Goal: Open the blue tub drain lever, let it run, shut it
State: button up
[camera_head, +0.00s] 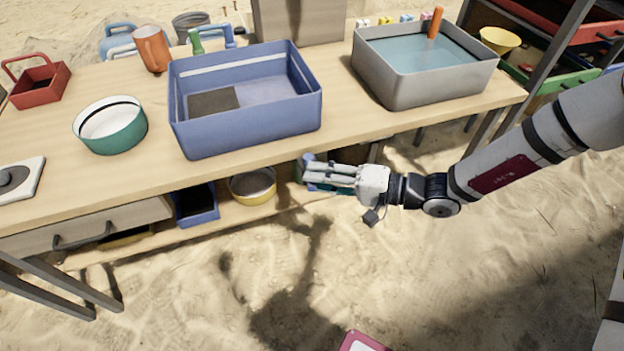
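The blue tub (245,135) stands on the wooden table, with a white line around its inner wall and a dark square patch on its floor. I see no clear water surface in it. My gripper (312,174) is just below the table's front edge, under the tub's right front corner. A small blue part (308,159) shows at its fingertips; it may be the drain lever, but most of it is hidden. I cannot tell whether the fingers touch or hold it, or how the lever is turned.
A grey tub (400,92) with bluish water and an orange handle stands at the right. A green bowl (112,140) and red basket (38,85) are at the left. A yellow-rimmed bowl (252,198) and blue bin (197,218) sit on the lower shelf. Sand in front is mostly clear.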

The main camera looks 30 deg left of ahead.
jog(key=shift+x, duration=1.1)
grip_shut()
